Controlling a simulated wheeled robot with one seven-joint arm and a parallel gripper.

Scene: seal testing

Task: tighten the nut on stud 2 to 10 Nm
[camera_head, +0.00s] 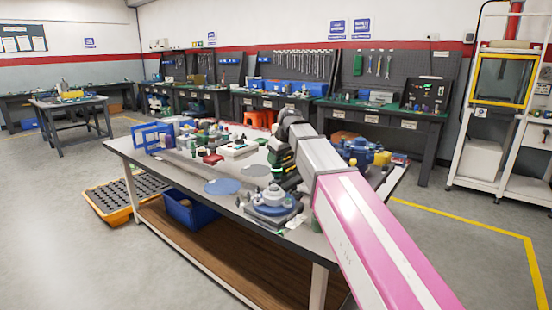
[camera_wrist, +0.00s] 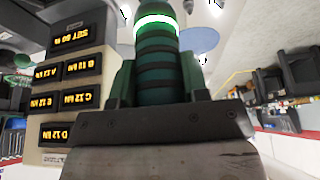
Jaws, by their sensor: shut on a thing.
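In the wrist view, my gripper (camera_wrist: 158,84) is shut on an upright dark green ribbed driver tool (camera_wrist: 157,55) with a glowing pale green ring near its far end. In the head view, my arm reaches over the workbench, and dark green and black parts (camera_head: 282,160) show below its wrist. A round grey-blue flange (camera_head: 272,200) with several upright studs sits on a dark base at the bench's front edge, nearer the camera than these parts. I cannot tell which stud is number 2, nor see a nut or the tool's tip clearly.
A display box (camera_wrist: 72,85) with several lit yellow readouts stands close left of the tool in the wrist view; its text looks inverted. In the head view, the workbench (camera_head: 180,172) carries a blue frame (camera_head: 152,136), flat blue-grey discs (camera_head: 222,187) and small parts.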

